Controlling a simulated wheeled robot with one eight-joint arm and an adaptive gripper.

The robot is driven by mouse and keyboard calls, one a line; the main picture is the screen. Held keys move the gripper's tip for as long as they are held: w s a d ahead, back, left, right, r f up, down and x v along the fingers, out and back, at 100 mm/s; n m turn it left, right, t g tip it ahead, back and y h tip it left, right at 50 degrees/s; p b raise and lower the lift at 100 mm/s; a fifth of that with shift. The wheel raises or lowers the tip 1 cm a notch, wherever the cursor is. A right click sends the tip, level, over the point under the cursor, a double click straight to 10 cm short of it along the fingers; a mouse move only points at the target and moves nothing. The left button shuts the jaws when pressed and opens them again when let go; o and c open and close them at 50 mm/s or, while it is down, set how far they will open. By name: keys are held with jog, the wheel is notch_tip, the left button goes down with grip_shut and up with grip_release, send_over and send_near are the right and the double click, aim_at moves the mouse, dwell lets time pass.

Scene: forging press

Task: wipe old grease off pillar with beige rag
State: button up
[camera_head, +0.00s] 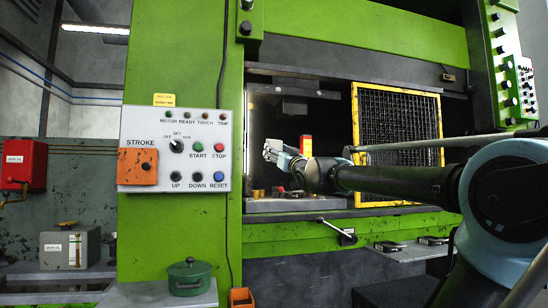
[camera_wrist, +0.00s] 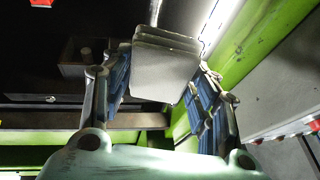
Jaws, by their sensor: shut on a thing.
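My gripper (camera_head: 283,158) reaches from the right into the opening of the green press. In the wrist view its two blue-padded fingers are shut on a folded, light beige-grey rag (camera_wrist: 163,72). The rag sticks out past the fingertips in stacked layers. In the head view the rag (camera_head: 271,149) is a small pale patch at the gripper's tip. The broad green press pillar (camera_head: 178,62) stands left of the opening. A green upright (camera_wrist: 268,45) and a bright strip lie right of the rag in the wrist view. I cannot make out grease or contact with a pillar.
A yellow-framed mesh guard (camera_head: 400,118) stands behind my arm. The control panel (camera_head: 180,149) is on the pillar's front. A green pot (camera_head: 189,279) sits on a shelf below. A metal block (camera_head: 285,204) lies in the opening under my gripper. A lever (camera_head: 338,232) sticks out in front.

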jog(key=s+d, duration=0.2)
jog(key=s, duration=0.4)
jog(key=shift+d, duration=0.25)
dwell(0.4)
